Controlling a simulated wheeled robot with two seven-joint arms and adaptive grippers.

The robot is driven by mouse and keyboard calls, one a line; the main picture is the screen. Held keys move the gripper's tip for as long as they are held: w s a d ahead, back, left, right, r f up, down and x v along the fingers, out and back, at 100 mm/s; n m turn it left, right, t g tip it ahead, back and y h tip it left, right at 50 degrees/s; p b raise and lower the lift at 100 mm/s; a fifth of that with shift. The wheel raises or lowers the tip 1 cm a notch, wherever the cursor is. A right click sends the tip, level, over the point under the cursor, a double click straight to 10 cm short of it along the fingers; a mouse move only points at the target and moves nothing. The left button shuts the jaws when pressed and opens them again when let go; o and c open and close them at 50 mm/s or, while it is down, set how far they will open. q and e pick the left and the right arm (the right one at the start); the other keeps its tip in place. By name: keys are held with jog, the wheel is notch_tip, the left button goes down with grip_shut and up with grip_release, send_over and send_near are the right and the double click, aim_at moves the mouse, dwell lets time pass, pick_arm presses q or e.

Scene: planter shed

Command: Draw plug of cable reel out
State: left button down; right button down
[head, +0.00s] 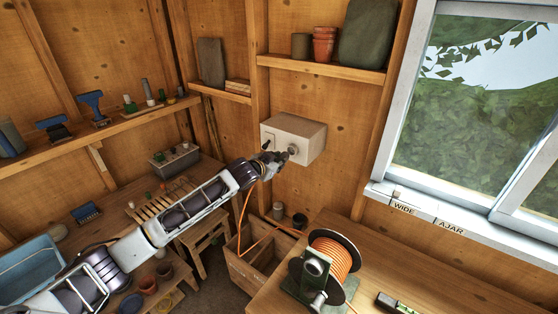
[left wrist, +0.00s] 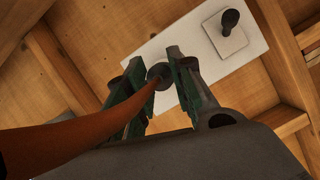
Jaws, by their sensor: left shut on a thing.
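The cable reel (head: 333,258) stands on the bench at the lower right, wound with orange cable. A pale socket box (head: 294,138) is fixed to the wall; it also shows in the left wrist view (left wrist: 192,40). My left gripper (head: 280,159) is at the front of this box, shut on the dark plug. In the left wrist view, the plug (left wrist: 160,74) sits between my two green-padded fingers (left wrist: 160,82), with the orange cable (left wrist: 85,140) running from it to the lower left. Whether the plug is seated in the box cannot be told. My right gripper is out of view.
A dark knob on a square plate (left wrist: 231,22) is on the box beside the plug. A wooden crate (head: 255,262) stands below, with cable hanging over it. The window (head: 470,120) is at the right. Shelves (head: 320,68) with pots are above the box.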

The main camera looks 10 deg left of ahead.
pick_arm(q)
jog(key=shift+s+a, duration=0.2)
jog(key=shift+s, duration=0.3)
